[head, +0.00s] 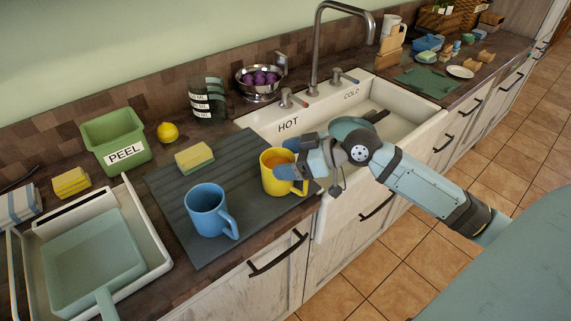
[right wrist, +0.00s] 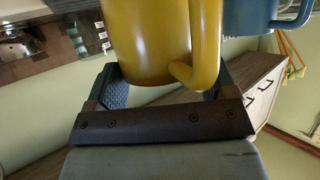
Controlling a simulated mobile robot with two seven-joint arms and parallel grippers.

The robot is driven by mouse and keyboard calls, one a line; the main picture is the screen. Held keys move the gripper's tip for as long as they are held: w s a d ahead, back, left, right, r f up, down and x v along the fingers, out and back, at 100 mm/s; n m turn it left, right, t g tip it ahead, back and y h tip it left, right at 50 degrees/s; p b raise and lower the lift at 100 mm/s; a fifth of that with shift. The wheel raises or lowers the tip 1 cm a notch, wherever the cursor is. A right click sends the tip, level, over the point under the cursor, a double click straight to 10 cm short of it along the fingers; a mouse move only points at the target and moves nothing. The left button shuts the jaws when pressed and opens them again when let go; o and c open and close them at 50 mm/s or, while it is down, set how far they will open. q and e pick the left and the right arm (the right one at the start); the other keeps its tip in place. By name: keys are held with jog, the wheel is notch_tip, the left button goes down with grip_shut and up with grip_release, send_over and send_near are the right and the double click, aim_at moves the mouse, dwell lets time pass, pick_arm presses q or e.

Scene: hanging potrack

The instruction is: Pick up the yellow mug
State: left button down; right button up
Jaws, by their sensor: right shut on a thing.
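The yellow mug (head: 271,180) is upright at the right end of the dark ribbed mat (head: 240,150), beside the sink. I cannot tell whether its base touches the mat. My right gripper (head: 298,160) reaches it from the right and is shut on it. My left gripper is not in view.
A blue mug (head: 207,212) stands on the mat to the left. A sponge (head: 194,157) lies behind it. The white sink (head: 262,121) with its tall faucet (head: 316,50) is behind and right. A green PEEL bin (head: 117,140) and a tray with a pan (head: 90,262) are at left.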

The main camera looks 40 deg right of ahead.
notch_tip(320, 180, up, 20)
jog(key=p, duration=0.2)
jog(key=s+a+f+m+t+h+p, duration=0.1)
jog(key=a+f+m+h+p, duration=0.2)
jog(key=f, duration=0.5)
jog(key=s+a+f+m+t+h+p, duration=0.2)
jog(key=f+m+h+p, duration=0.3)
jog(key=f+p, duration=0.3)
jog(key=shift+a+f+t+h, duration=0.3)
jog(key=shift+a+f+h, duration=0.2)
jog(key=shift+a+f, duration=0.3)
